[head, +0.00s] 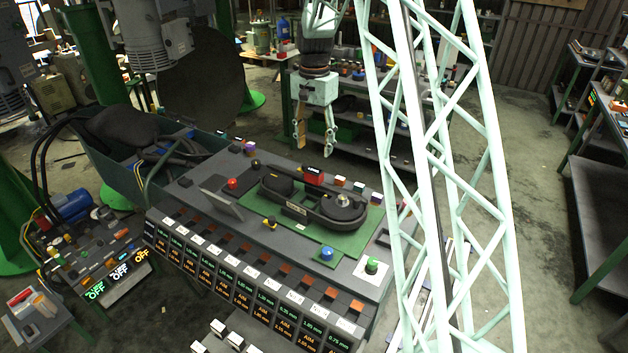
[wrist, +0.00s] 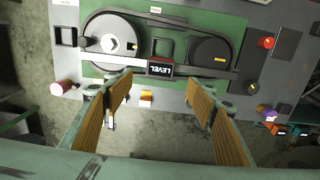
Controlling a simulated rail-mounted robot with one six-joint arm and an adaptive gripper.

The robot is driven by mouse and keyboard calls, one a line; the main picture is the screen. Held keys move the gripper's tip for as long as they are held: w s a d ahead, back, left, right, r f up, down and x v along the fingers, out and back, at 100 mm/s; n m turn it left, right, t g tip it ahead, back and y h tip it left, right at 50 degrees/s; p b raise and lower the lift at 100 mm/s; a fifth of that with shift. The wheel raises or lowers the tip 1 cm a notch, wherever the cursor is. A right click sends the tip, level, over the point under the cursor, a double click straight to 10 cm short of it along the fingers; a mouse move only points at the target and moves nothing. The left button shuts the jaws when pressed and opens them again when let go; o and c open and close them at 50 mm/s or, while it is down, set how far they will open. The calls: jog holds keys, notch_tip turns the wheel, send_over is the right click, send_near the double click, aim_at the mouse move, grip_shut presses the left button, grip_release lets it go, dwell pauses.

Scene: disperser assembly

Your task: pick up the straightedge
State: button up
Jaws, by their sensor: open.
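In the head view the bar is not clearly distinguishable beside the belt. My gripper (head: 315,149) hangs behind the console's far edge with its fingers pointing down. In the wrist view my gripper (wrist: 158,88) is open and empty, its fingers on either side of the LEVEL block and apart from it.
The pulley and belt assembly (head: 318,205) lies on a green plate on the console. A pale lattice column (head: 430,150) stands at the right.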

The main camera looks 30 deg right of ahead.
aim_at(314, 171)
jog(key=shift+f, duration=3.65)
jog(key=shift+f, duration=0.15)
jog(key=shift+a+f+p, duration=0.1)
jog(key=shift+f+p, duration=0.3)
jog(key=shift+f, duration=2.05)
jog(key=c, duration=1.3)
jog(key=shift+r, duration=0.1)
jog(key=shift+c, duration=0.2)
jog(key=shift+r+b, duration=0.3)
jog(key=shift+r, duration=4.65)
